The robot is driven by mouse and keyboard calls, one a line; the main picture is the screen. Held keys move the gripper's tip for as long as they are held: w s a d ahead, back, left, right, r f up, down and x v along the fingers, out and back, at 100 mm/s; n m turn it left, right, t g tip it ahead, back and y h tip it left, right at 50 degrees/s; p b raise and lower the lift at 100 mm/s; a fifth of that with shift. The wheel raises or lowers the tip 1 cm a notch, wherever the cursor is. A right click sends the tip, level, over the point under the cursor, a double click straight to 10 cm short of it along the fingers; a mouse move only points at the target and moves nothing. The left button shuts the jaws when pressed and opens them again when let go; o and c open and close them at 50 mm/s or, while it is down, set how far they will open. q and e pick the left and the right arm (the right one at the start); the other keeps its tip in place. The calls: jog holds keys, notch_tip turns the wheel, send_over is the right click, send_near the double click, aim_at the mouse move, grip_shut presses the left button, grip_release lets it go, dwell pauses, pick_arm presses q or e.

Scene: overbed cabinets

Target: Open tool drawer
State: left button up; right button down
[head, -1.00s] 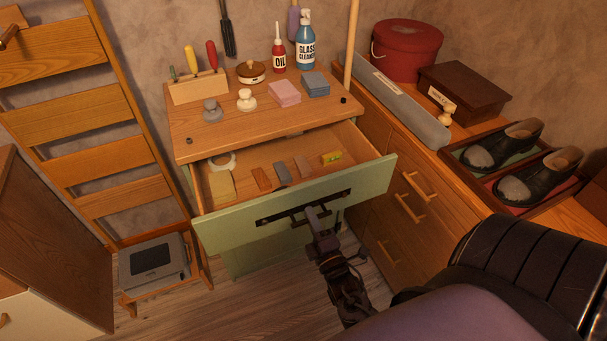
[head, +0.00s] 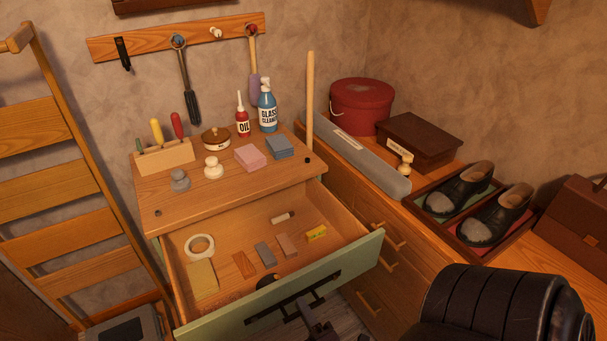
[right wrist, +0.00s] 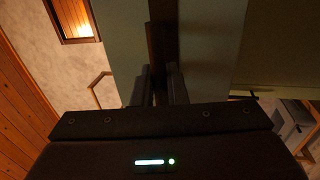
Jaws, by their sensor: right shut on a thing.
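The tool drawer (head: 222,325) has a green front and stands pulled well out of the wooden-topped cabinet (head: 240,190). Its dark bar handle (head: 291,299) is on the front. My right gripper (head: 308,308) is at the handle, low in the head view, and shut on it. In the right wrist view the two fingers (right wrist: 158,88) sit on either side of the dark handle bar (right wrist: 160,45). Inside the drawer lie a tape roll (head: 200,246), a tan block (head: 202,277), a yellow piece (head: 316,233) and several small blocks. My left gripper is not in view.
The cabinet top holds an oil bottle (head: 243,118), a glass cleaner bottle (head: 267,108), a tool block (head: 165,157) and sponges. A side cabinet on the right carries a red box (head: 360,107) and a shoe tray (head: 455,233). A wooden ladder rack (head: 50,190) stands left.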

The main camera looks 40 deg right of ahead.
jog(key=c, duration=1.6)
grip_release()
jog(key=shift+o, duration=0.2)
jog(key=b+v, duration=0.1)
jog(key=v, duration=0.6)
jog(key=shift+s, duration=0.35)
jog(key=shift+a+f, duration=0.1)
jog(key=shift+f, duration=0.1)
